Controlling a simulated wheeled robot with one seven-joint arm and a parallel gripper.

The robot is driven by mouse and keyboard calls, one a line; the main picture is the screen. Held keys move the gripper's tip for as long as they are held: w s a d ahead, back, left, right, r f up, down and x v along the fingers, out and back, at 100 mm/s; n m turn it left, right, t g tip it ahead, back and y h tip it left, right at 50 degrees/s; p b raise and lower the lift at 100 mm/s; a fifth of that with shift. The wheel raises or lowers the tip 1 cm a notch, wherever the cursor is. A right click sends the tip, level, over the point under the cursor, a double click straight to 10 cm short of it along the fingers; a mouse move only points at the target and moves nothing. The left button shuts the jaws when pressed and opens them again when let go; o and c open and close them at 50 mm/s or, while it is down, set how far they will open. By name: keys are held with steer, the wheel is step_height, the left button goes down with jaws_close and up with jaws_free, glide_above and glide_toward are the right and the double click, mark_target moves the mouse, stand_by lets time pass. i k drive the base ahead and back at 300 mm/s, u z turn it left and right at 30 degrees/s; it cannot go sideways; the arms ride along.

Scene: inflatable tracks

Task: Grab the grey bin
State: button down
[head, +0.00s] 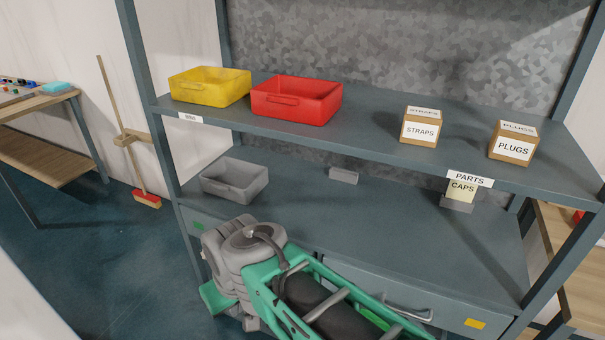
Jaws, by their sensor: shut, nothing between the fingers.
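The grey bin (235,179) is an open, empty-looking rectangular tray. It stands upright on the left end of the lower shelf (330,225), under the yellow bin. My arm comes in from the bottom of the view, with its grey wrist just in front of the shelf's front edge. My gripper (214,299) shows only as a green part at the wrist's lower left, below and in front of the grey bin and apart from it. It is shut and empty; its fingertips are mostly hidden.
The upper shelf holds a yellow bin (209,86), a red bin (296,100), a STRAPS box (420,127) and a PLUGS box (513,144). A small grey block (343,176) and a CAPS item (461,190) stand on the lower shelf. A broom (126,135) leans left.

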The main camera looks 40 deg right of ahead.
mark_target(239, 182)
steer(key=z, duration=0.6)
steer(key=k, duration=0.25)
steer(key=u, duration=0.65)
steer(key=i, duration=1.35)
steer(key=u, duration=0.3)
